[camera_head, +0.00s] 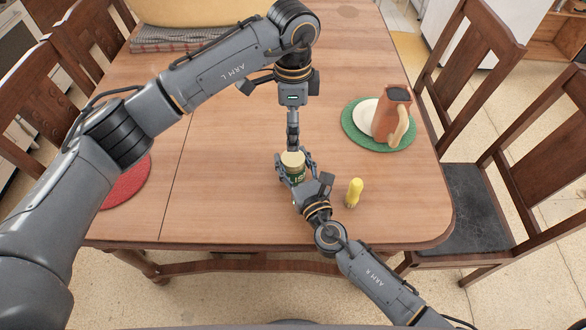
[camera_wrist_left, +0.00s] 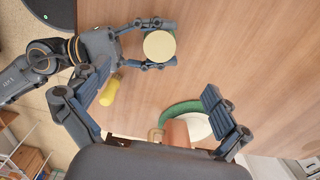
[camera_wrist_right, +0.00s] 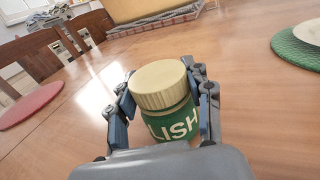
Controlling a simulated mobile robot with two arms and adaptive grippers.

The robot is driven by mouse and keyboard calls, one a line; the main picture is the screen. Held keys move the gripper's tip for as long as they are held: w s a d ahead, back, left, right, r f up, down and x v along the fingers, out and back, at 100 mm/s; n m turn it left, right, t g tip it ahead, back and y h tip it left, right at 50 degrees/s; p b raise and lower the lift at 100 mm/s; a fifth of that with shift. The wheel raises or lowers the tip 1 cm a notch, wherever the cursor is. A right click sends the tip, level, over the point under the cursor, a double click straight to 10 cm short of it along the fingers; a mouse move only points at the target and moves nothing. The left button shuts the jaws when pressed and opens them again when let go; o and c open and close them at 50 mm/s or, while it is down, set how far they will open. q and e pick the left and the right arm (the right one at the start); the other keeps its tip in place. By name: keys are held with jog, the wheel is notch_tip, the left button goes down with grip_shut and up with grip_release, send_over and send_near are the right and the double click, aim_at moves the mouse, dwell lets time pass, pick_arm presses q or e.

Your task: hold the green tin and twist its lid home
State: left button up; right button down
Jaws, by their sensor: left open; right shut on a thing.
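The green tin (camera_wrist_right: 172,124) has white lettering and stands upright near the table's front. A cream lid (camera_wrist_right: 160,84) sits on its top; whether it is fully down I cannot tell. My right gripper (camera_head: 294,170) is shut around the tin's body, one finger on each side, as the right wrist view shows. The lid shows from above in the left wrist view (camera_wrist_left: 160,46). My left gripper (camera_wrist_left: 155,108) is open and empty, pointing down, above and behind the tin in the head view. The lid lies outside its fingers.
A yellow bottle-like object (camera_head: 354,192) stands right of the tin. A terracotta jug (camera_head: 392,115) and a cream disc (camera_head: 367,117) are on a green mat (camera_head: 353,136). A red mat (camera_head: 131,188) lies left, partly behind my left arm. The table's middle is mostly clear.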

pick_arm(q)
notch_tip(320, 180, up, 6)
jog(key=shift+r, duration=0.25)
pick_arm(e)
jog(key=shift+c, duration=2.4)
grip_release()
jog(key=v, duration=1.2)
